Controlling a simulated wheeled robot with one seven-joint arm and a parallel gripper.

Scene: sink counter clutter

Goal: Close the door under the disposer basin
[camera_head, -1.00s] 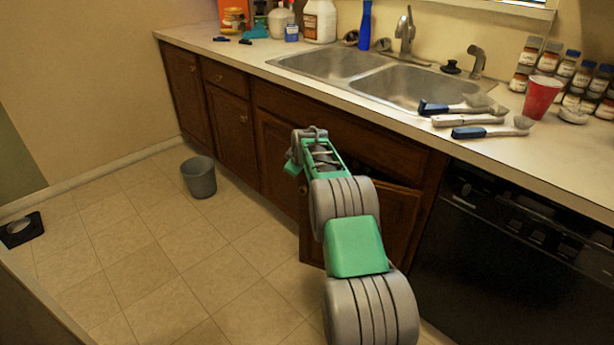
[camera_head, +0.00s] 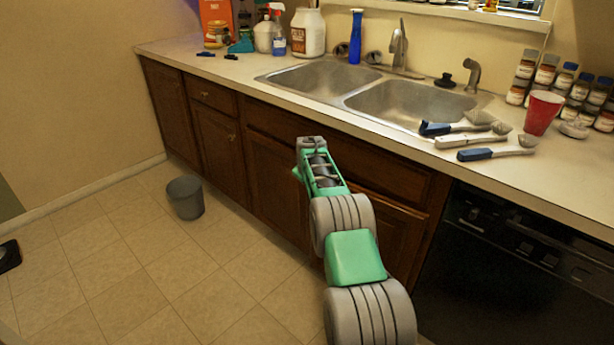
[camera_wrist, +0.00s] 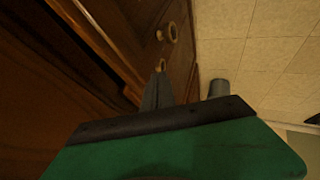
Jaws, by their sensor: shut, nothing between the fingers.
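The sink cabinet's right door (camera_head: 398,238) is brown wood under the right basin (camera_head: 410,103). It looks flush or nearly flush with the cabinet front, though my arm hides its left part. The left door (camera_head: 272,185) beside it looks shut. The pictures do not mark which basin has the disposer. My gripper (camera_wrist: 158,92) is shut and empty, close to the wooden fronts. In the wrist view a dark gap (camera_wrist: 85,68) runs along the wood at the left, and round knobs (camera_wrist: 172,32) show ahead. Contact with the door cannot be told.
A grey bin (camera_head: 185,197) stands on the tiled floor left of my arm. A black dishwasher (camera_head: 500,260) is right of the cabinet. The floor at left is mostly clear.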

